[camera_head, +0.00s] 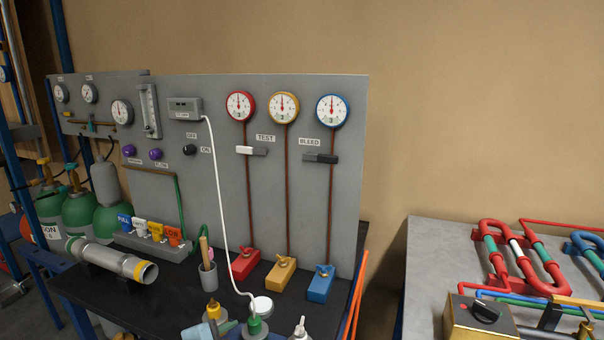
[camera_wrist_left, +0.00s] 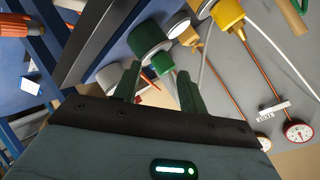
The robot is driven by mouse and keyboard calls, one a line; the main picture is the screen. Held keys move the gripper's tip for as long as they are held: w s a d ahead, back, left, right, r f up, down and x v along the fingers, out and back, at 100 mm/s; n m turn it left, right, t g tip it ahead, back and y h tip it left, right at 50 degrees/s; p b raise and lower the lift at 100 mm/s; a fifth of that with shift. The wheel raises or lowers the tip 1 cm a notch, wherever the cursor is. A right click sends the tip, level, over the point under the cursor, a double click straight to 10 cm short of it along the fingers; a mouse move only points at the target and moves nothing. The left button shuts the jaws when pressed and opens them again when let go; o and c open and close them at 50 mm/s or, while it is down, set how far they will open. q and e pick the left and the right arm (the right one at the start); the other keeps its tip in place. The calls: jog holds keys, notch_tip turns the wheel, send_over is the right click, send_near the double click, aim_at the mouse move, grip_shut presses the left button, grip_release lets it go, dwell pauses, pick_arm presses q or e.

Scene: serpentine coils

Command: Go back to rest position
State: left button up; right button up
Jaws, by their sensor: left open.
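My left gripper (camera_wrist_left: 160,82) shows in the left wrist view, its two dark green fingers apart. I see nothing held between them. Beyond the fingertips are a green cap (camera_wrist_left: 163,62) and a larger green-topped round container (camera_wrist_left: 148,38). In the head view, a green fitting (camera_head: 255,326) with a white hose stands at the bottom of the black bench. Grey-teal shapes at the bottom edge there may be my left fingertips, but they are cut off. My right gripper is in neither view.
A grey gauge panel (camera_head: 217,205) stands behind the black bench (camera_head: 110,290). Red, yellow and blue valve blocks (camera_head: 279,275) sit at its foot. A grey table (camera_head: 425,265) with red serpentine pipes (camera_head: 497,250) and a brass box (camera_head: 478,318) is at right. A gap separates the tables.

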pick_arm(q)
jog(key=s+a+f+n+g+y, duration=0.15)
jog(key=s+f+n, duration=0.35)
jog(key=s, duration=0.6)
jog(key=s+f+n+g+y, duration=0.1)
jog(key=s+f+n+g, duration=0.15)
jog(key=s+f, duration=0.65)
jog(key=s+a+f+n+g+y, duration=0.1)
jog(key=s+a+n+g, duration=0.25)
jog(key=s, duration=0.95)
jog(key=s+a+n+g+y, duration=0.2)
jog(key=s+a+n+g, duration=0.15)
jog(key=s, duration=0.85)
jog(key=w+d+f+t+h+p, duration=0.2)
jog(key=w+f+t, duration=0.4)
jog(key=w+t, duration=0.1)
jog(key=shift+w+d+f+m+t, duration=0.25)
jog(key=shift+w+f+m+t, duration=0.1)
jog(key=shift+t, duration=0.55)
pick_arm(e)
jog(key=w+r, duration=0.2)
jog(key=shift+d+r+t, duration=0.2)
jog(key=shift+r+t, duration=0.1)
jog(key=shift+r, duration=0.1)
